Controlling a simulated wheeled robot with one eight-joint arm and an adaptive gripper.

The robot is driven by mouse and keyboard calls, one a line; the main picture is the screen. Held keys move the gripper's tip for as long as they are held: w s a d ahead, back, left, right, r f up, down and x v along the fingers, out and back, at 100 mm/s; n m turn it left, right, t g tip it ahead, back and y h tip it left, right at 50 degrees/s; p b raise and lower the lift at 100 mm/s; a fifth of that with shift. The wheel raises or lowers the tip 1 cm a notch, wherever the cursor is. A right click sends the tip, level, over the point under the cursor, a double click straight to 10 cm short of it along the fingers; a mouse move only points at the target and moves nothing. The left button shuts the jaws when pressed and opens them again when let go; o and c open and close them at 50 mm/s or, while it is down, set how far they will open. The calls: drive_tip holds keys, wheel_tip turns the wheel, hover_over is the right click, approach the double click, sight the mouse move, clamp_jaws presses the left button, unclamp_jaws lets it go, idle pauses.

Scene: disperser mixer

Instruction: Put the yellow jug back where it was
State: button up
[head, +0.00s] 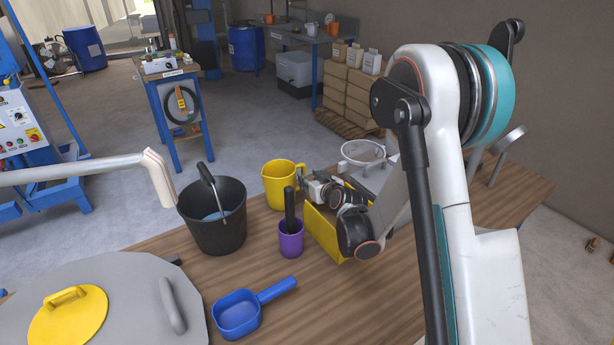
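The yellow jug (279,187) is upright at the far edge of the wooden table, its open mouth facing up and its handle on the right. I cannot tell whether its base rests on the tabletop or is slightly above it. My gripper (309,184) is at the jug's right side, beside the handle. The fingers are small and partly hidden by the wrist, so I cannot tell whether they are shut on the handle.
A purple cup (291,240) holding a black-handled tool, a black bucket (216,230), a yellow open holder (323,235) under my wrist and a blue scoop (238,314) crowd the table (360,300). A grey lidded vessel (130,275) stands front left. The table's front right is clear.

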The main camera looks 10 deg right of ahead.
drive_tip(key=shift+g, duration=0.7)
drive_tip(key=s+r, duration=0.8)
drive_tip(key=r, duration=0.1)
drive_tip(key=shift+s+r+p, duration=0.1)
drive_tip(key=shift+s+p, duration=0.05)
drive_tip(key=shift+p, duration=0.2)
drive_tip(key=s+d+r+m+g+h, duration=0.1)
drive_tip(key=s+r+g, duration=0.1)
drive_tip(key=s, duration=1.4)
drive_tip(key=s+d+r+m+g+h, duration=0.1)
drive_tip(key=s+r, duration=0.4)
drive_tip(key=s, duration=1.1)
drive_tip(key=shift+d+r+g+h, duration=0.35)
drive_tip(key=shift+d+g, duration=0.35)
drive_tip(key=shift+g, duration=0.3)
